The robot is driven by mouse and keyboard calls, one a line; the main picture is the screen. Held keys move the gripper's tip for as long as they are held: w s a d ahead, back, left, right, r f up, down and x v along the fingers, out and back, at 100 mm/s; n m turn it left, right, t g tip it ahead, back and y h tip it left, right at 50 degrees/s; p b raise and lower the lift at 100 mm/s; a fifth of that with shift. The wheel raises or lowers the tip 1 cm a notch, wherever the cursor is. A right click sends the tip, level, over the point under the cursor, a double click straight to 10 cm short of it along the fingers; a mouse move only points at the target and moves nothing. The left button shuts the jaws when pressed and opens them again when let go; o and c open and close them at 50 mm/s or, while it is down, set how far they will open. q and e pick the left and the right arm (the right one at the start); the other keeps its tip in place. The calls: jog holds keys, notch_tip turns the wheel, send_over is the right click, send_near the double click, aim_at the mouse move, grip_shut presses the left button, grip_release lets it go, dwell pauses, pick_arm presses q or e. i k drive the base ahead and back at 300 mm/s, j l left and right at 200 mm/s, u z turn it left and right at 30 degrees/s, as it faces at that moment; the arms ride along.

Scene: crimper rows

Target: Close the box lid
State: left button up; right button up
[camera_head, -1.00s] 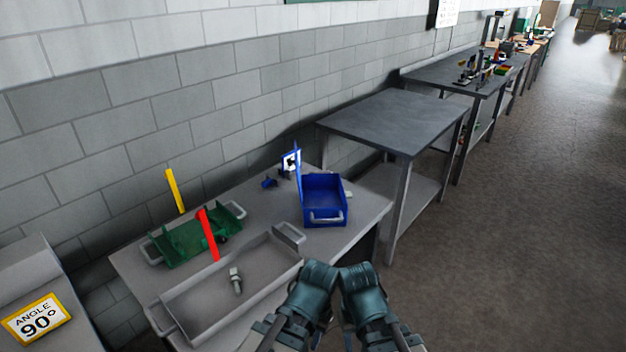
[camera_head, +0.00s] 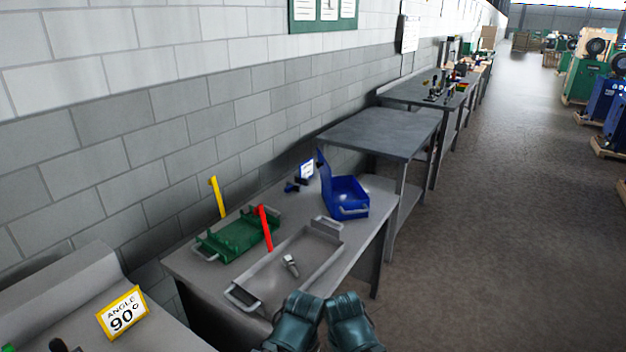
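The blue box (camera_head: 350,207) stands on the grey workbench, right of the middle of the picture. It is open at the top, and its inside shows. Its lid (camera_head: 324,170) stands up at the left side of the box. Two teal links of my arms show at the bottom edge of the picture, in front of the bench. Neither of my grippers shows. No part of my arms touches the box.
A grey tray (camera_head: 330,262) holding a small metal part (camera_head: 291,265) lies in front of the box. A green fixture (camera_head: 226,242) with yellow (camera_head: 216,197) and red (camera_head: 265,228) handles stands left. An empty dark table (camera_head: 378,133) is behind. The floor (camera_head: 500,250) at right is clear.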

aim_at(325, 172)
jog(key=i+l+z, duration=0.15)
jog(key=i+z, duration=0.45)
jog(key=i, duration=0.15)
jog(key=i+l+u, duration=0.2)
jog(key=i+u, duration=0.15)
jog(key=i, duration=0.3)
